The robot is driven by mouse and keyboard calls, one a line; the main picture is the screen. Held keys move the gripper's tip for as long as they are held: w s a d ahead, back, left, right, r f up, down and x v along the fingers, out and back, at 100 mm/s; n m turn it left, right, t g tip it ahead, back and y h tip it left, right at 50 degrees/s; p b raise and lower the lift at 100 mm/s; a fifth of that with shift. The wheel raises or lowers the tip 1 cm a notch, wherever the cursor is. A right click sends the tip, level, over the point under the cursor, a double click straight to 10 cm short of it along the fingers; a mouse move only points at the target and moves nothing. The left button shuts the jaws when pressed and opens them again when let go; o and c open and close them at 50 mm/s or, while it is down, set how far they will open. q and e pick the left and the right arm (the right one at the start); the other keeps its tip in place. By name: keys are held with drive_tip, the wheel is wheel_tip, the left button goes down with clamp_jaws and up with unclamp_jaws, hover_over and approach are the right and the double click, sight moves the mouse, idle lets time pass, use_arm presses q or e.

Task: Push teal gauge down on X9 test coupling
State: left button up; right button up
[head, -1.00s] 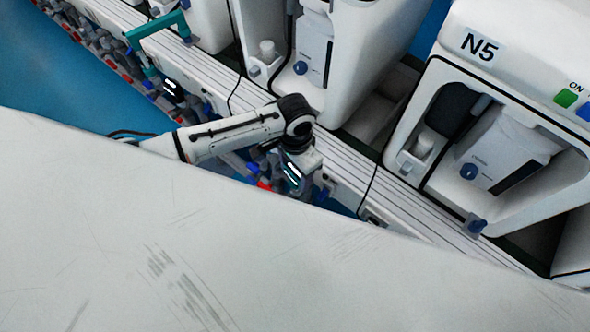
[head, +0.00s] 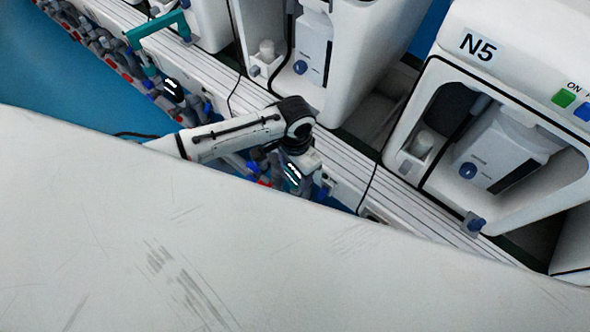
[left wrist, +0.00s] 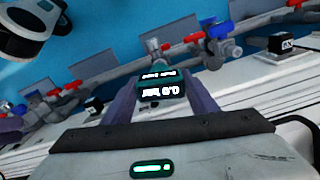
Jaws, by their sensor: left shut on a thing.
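The gauge (left wrist: 160,88) is a small dark block with a teal edge and a lit white readout. It sits between the two fingers of my left gripper (left wrist: 162,98) in the left wrist view, and the gripper is shut on it. In the head view my left gripper (head: 293,172) is low beside the white rail, partly hidden by my own arm and the large white surface in front. A black label block (left wrist: 285,43) stands at the right of the left wrist view; its text is too small to read surely. The joint under the gauge is hidden. My right gripper is not in view.
Pipes with red handles (left wrist: 150,62) and a blue valve (left wrist: 218,30) run behind the gauge. White machines, one marked N5 (head: 480,46), line the far side of the rail (head: 430,222). A teal pipe (head: 153,28) stands at the upper left.

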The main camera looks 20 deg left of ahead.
use_arm(q)
drive_tip(key=shift+f+b, duration=0.6)
drive_tip(key=shift+f, duration=0.75)
drive_tip(key=o, duration=1.2)
wheel_tip(320, 180, up, 10)
drive_tip(key=shift+r+p, duration=0.15)
drive_tip(key=shift+p, duration=0.95)
